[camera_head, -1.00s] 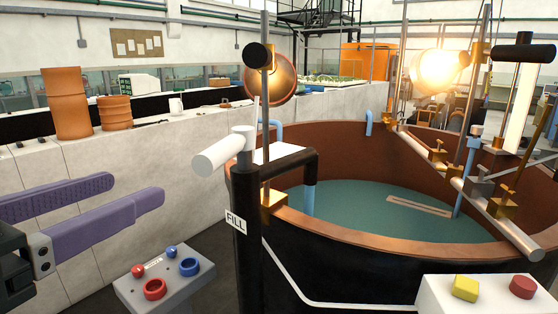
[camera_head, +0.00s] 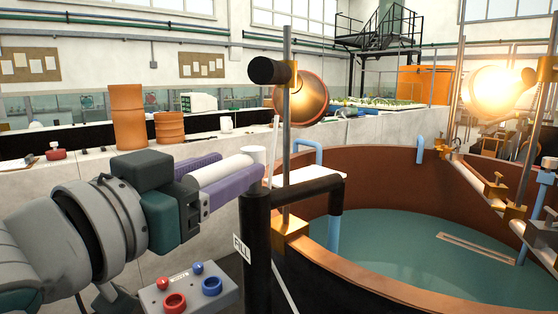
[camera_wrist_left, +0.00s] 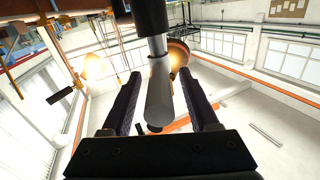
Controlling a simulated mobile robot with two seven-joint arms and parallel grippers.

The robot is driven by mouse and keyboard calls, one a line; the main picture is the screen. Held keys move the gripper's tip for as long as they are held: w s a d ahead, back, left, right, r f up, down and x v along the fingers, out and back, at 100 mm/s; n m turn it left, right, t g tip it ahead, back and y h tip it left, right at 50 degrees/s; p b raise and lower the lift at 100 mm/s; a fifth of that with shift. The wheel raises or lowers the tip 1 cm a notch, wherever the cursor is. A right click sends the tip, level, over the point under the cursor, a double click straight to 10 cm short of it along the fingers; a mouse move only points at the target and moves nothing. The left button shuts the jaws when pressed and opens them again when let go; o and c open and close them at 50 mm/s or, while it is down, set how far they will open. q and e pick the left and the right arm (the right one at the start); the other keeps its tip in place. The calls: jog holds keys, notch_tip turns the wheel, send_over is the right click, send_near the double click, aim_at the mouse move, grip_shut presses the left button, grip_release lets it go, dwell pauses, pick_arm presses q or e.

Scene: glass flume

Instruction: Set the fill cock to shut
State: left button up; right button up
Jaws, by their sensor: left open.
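The fill cock is a black standpipe (camera_head: 257,240) with a "FILL" label (camera_head: 242,249) and a white lever handle (camera_head: 222,168) on top. The handle points left, toward my arm. My left gripper (camera_head: 222,178) is open, its two purple fingers on either side of the handle. In the left wrist view the white handle (camera_wrist_left: 159,95) lies between the open fingers (camera_wrist_left: 161,105), with a visible gap on each side. The black pipe (camera_wrist_left: 150,15) shows at the top there. My right gripper is not in view.
A round copper-coloured tank (camera_head: 375,170) with green water stands right of the standpipe. A grey control box (camera_head: 190,292) with red and blue buttons is below my left arm. A copper lamp (camera_head: 308,98) hangs on a pole behind the standpipe.

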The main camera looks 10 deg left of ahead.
pick_arm(q)
jog(key=shift+w+d, duration=0.15)
jog(key=shift+w, duration=0.3)
jog(key=shift+c, duration=0.3)
grip_shut()
dwell(0.9)
